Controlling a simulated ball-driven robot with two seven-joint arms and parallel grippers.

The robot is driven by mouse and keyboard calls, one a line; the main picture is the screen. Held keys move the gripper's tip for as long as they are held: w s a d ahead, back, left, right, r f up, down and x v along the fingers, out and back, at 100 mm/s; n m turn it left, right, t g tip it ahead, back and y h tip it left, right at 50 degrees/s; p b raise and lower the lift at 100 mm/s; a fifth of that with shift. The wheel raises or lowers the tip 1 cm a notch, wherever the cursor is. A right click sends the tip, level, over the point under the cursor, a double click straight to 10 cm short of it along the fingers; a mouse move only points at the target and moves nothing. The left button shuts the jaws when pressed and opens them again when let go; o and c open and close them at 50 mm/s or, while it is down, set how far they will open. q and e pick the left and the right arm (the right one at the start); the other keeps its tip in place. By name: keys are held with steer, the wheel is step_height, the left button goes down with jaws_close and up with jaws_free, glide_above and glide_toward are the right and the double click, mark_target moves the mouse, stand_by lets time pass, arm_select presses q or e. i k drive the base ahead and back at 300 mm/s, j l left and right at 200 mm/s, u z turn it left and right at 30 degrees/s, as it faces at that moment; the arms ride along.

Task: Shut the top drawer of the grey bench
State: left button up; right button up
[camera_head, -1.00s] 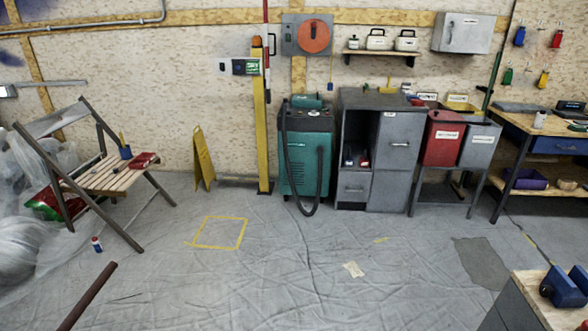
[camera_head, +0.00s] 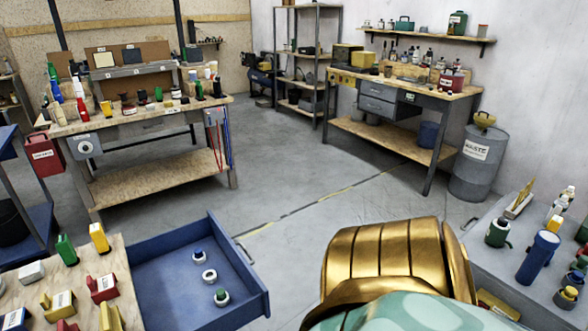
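A grey bench (camera_head: 402,104) with a wooden top stands at the back right. Two grey drawers, an upper one (camera_head: 383,89) and a lower one (camera_head: 376,106), sit under its top at the left; I cannot tell at this distance how far either is out. Near me at the lower left, a blue drawer (camera_head: 180,262) stands pulled out from beside a wooden worktop (camera_head: 72,270), with three small round parts in it. Neither of my grippers is in view.
A wooden-topped workbench (camera_head: 165,180) stands at left, a shelf rack (camera_head: 308,62) at the back. A grey drum (camera_head: 480,163) stands beside the grey bench. A grey surface (camera_head: 480,232) with bottles is at right. The middle floor (camera_head: 300,180) is clear.

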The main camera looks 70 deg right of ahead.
mark_target(175, 289)
steer(key=k+l+z, duration=0.15)
steer(key=l+z, duration=0.2)
steer(key=l, duration=0.35)
steer(key=k+l+z, duration=0.1)
steer(key=l+z, duration=0.25)
steer(key=l, duration=0.35)
